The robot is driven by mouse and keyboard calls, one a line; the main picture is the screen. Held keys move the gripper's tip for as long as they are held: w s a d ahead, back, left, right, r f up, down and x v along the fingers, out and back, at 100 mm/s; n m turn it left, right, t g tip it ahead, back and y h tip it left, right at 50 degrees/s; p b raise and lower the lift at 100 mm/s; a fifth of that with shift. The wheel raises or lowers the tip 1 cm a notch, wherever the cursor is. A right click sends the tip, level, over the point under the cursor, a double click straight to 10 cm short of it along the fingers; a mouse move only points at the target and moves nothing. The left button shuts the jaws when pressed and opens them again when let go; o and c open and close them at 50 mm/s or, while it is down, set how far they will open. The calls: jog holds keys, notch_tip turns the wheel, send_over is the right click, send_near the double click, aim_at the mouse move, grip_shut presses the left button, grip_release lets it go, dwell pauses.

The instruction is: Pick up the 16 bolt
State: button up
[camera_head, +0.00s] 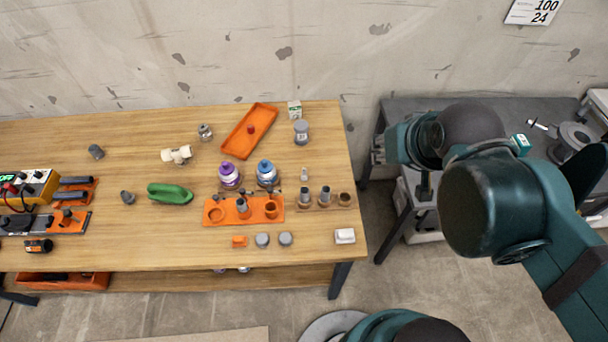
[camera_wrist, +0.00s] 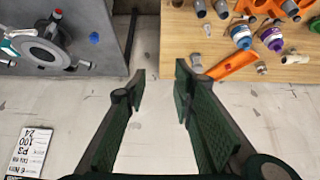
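My gripper (camera_wrist: 160,75) is open and empty in the wrist view. Its two dark green fingers are apart, over the gap between the wooden table and the grey bench. No bolt lies between the fingers. I cannot make out a size marking, so I cannot tell which piece is the 16 bolt. A small pale bolt-like piece (camera_head: 304,173) stands on the wooden table, behind the row of grey fittings (camera_head: 326,196). A silver rod-like piece (camera_head: 537,124) lies on the grey bench; it is too small to identify.
The wooden table (camera_head: 110,220) carries an orange tray (camera_head: 249,131), an orange holder (camera_head: 227,219), purple-capped (camera_head: 229,175) and blue-capped (camera_head: 267,173) bottles, and a green piece (camera_head: 169,194). The grey bench (camera_head: 420,105) with a reel (camera_head: 574,140) stands to the right across a gap.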

jog(key=shift+w, duration=0.1)
jog(key=n+g, duration=0.7)
jog(key=n, duration=0.9)
send_over(304, 174)
jog(key=f, duration=2.2)
jog(key=shift+w+d+f+b, duration=0.15)
jog(key=shift+w+d+b, duration=0.15)
jog(key=shift+b, duration=0.05)
jog(key=shift+a+f+n, duration=0.3)
jog(key=shift+f+n, duration=0.1)
jog(key=shift+f, duration=0.25)
jog(key=shift+f, duration=0.1)
jog(key=shift+f, duration=1.2)
jog(key=shift+f, duration=0.1)
